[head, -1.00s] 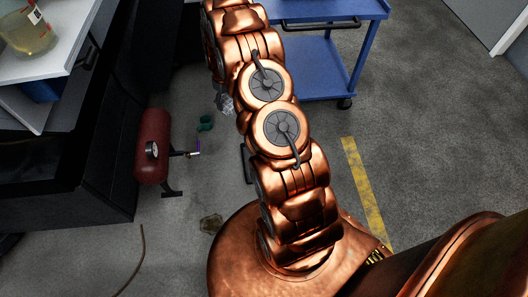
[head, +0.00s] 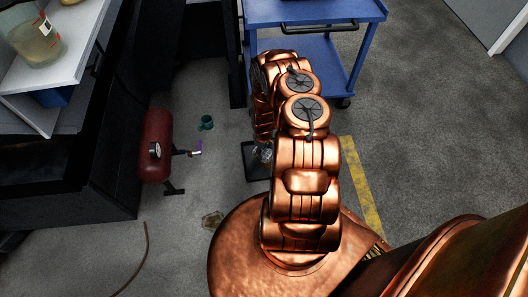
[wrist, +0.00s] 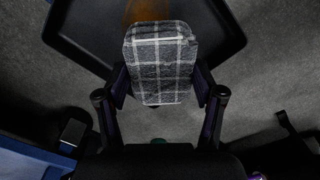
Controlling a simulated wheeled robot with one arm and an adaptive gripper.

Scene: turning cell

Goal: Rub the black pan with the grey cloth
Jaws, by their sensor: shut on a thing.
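The grey cloth (wrist: 160,62), checked with pale lines, is between the fingers of my gripper (wrist: 160,82) in the wrist view. The gripper is shut on it. The black pan (wrist: 82,32) shows behind the cloth at the top of the wrist view, with a raised rim. A brown patch (wrist: 148,10) shows on the pan just above the cloth. The cloth overlaps the pan in the picture; I cannot tell whether they touch. In the head view my arm hides most of the gripper, and I cannot make out the pan or cloth there.
A blue cart (head: 322,68) stands behind my arm. A red tank with a gauge (head: 156,146) and a small green object (head: 207,122) are on the floor to the left. A bottle (head: 35,40) stands on a white surface at upper left. Open floor lies to the right.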

